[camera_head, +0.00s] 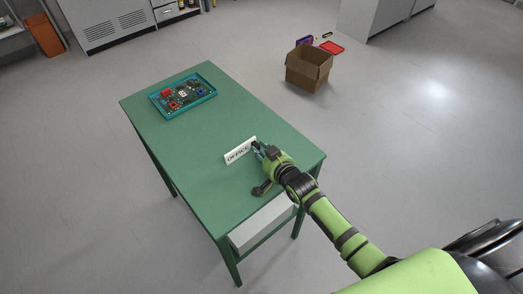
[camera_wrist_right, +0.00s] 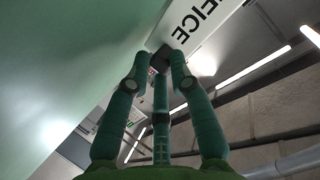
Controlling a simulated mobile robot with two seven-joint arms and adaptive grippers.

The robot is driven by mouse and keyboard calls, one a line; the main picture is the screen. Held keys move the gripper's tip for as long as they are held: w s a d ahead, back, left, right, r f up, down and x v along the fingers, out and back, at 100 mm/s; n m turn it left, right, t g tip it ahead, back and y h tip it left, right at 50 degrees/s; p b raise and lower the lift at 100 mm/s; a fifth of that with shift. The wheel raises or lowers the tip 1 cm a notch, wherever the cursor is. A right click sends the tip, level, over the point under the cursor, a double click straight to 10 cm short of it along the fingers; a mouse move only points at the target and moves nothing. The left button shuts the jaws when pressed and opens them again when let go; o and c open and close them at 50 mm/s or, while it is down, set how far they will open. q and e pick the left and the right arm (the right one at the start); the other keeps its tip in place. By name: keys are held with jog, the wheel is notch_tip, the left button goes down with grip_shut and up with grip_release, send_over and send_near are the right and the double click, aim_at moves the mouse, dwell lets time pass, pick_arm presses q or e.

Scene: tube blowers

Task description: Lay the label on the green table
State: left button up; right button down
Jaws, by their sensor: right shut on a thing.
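The label is a white plate reading OFFICE (camera_head: 240,151), seen over the right-hand part of the green table (camera_head: 205,185). My right gripper (camera_head: 257,149) is shut on its right end. In the right wrist view, the label (camera_wrist_right: 205,30) runs up from the fingertips (camera_wrist_right: 165,60), with the green tabletop (camera_wrist_right: 70,60) to its left. The label's face is tilted toward the head camera. I cannot tell whether its lower edge touches the table. My left gripper is not in view.
A teal tray (camera_head: 207,96) with a circuit board lies at the table's far end. The tabletop between tray and label is clear. An open cardboard box (camera_head: 308,70) stands on the floor beyond, with small red and purple items behind it.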

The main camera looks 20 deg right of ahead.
jog(key=c, duration=1.4)
grip_release()
jog(key=shift+f, duration=0.15)
jog(key=shift+o, duration=0.2)
jog(key=v, duration=1.2)
